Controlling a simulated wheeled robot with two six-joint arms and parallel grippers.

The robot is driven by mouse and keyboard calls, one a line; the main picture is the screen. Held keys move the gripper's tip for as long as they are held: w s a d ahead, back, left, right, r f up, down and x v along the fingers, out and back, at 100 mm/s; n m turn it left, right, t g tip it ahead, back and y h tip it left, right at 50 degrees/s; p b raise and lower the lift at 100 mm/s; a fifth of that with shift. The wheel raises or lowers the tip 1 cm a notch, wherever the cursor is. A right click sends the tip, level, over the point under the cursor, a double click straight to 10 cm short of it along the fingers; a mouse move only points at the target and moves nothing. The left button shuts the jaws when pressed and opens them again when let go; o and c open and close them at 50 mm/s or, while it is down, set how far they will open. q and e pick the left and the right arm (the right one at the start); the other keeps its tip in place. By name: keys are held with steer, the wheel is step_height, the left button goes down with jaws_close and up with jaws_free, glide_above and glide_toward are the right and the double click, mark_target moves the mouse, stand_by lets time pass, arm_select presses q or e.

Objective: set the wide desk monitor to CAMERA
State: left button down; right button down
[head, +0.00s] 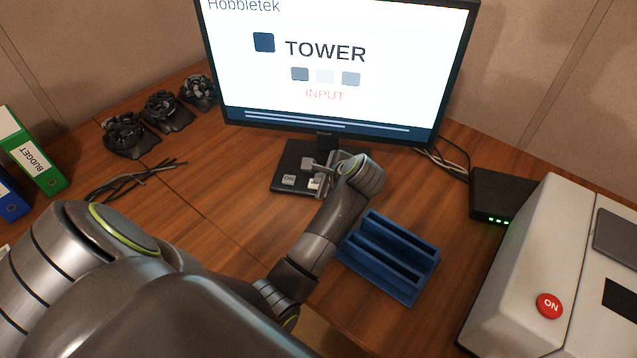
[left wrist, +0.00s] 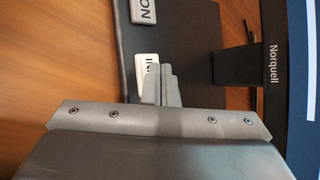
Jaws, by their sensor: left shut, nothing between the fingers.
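The wide desk monitor (head: 330,75) stands at the back; its screen reads TOWER with INPUT in red below a row of small squares. Its dark base (head: 284,160) carries a grey ON button (head: 289,180) and a white button (head: 314,184) partly hidden by my gripper. In the left wrist view the ON button (left wrist: 146,10) is cut by the top edge, and the white button (left wrist: 146,62) shows letters like "IN". My left gripper (head: 312,165) is shut and empty, its fingertips at the white button's edge; I cannot tell if they touch it. My right gripper is out of view.
A blue slotted holder (head: 390,262) stands right of my left forearm. A black box with green lights (head: 500,195) and a white machine with a red ON button (head: 549,305) are at right. Cables (head: 135,178), dark clustered objects (head: 130,133) and binders (head: 30,150) lie left.

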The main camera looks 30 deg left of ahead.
arm_select(q)
steer(key=shift+f, duration=0.2)
stand_by(0.4)
steer(key=shift+r+p, duration=0.45)
steer(key=shift+r, duration=0.5)
step_height(320, 180, up, 5)
steer(key=p, duration=0.3)
steer(key=shift+p, duration=0.3)
stand_by(1.2)
stand_by(2.0)
